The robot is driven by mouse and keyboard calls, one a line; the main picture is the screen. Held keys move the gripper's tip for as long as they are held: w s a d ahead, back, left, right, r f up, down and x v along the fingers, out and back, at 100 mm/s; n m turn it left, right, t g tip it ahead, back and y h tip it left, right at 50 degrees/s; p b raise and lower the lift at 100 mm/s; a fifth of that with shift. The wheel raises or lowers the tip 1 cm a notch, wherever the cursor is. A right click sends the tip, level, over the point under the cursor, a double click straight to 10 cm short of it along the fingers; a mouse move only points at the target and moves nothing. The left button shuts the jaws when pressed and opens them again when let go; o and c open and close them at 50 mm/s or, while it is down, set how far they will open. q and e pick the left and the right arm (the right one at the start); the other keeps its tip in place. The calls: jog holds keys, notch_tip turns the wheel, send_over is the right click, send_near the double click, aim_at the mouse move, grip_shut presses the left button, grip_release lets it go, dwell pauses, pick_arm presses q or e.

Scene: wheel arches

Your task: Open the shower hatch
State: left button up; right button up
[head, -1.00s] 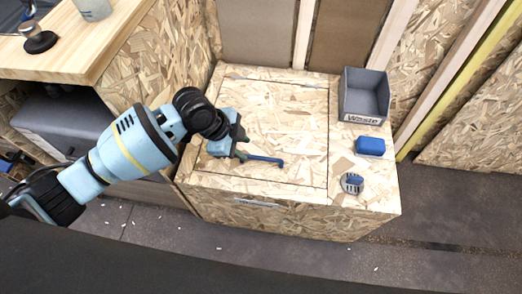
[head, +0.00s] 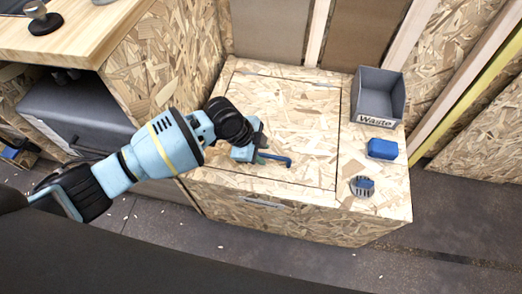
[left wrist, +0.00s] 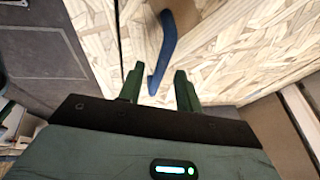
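The shower hatch (head: 295,108) is a flat chipboard panel, outlined by a dark seam, in the top of a chipboard box. It lies closed. A blue bar (head: 276,158) lies along its near part; it also shows in the left wrist view (left wrist: 168,42). My left gripper (head: 262,157) is low over the near left part of the hatch, at the bar's left end. In the left wrist view its green fingers (left wrist: 158,88) are apart, with the bar's near end between or just beyond them. Contact is unclear. My right gripper is not in view.
A grey waste bin (head: 378,98), a blue block (head: 382,149) and a round slotted cup with something blue (head: 362,187) stand on the box right of the hatch. A metal strip (head: 265,202) sits on its front. A wooden counter (head: 75,35) stands at left.

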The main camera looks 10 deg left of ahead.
pick_arm(q)
grip_shut()
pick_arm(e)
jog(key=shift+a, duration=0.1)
pick_arm(q)
jog(key=shift+r, duration=0.1)
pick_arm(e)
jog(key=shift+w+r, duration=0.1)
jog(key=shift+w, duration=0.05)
